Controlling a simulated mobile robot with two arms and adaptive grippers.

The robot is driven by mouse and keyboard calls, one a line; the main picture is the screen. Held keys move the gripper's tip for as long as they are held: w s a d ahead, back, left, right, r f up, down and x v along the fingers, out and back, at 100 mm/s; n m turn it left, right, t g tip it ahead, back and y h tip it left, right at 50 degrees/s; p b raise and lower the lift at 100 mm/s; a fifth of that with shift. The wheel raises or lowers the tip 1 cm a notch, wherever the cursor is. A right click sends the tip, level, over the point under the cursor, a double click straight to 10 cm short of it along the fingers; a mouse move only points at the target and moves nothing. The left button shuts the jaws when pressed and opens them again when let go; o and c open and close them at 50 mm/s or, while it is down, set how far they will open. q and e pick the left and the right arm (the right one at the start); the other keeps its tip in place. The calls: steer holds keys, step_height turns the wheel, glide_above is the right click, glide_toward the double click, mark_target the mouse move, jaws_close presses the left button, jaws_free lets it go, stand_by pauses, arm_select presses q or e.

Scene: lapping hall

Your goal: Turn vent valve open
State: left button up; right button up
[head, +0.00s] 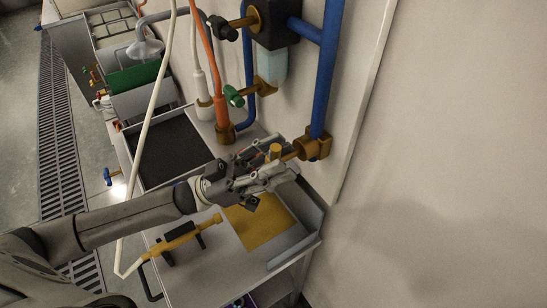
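A brass valve body (314,147) sits at the lower end of a thick blue pipe on the wall, with a brass stem pointing left. My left gripper (277,165) is at this stem, with its fingers around or beside a short brass knob (275,151) that shows above them. The fingers hide part of the stem, so I cannot tell whether they press on it. No label shows which is the vent valve. My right gripper is not in view.
Below my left gripper is a metal bench with a yellow mat (262,225), a yellow tool with black parts (183,234) and a dark tray (172,152). Orange (208,45) and white hoses hang beside the wall. The wall at right is bare.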

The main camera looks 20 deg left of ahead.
arm_select(q)
steer(key=v, duration=1.2)
steer(key=shift+f, duration=0.1)
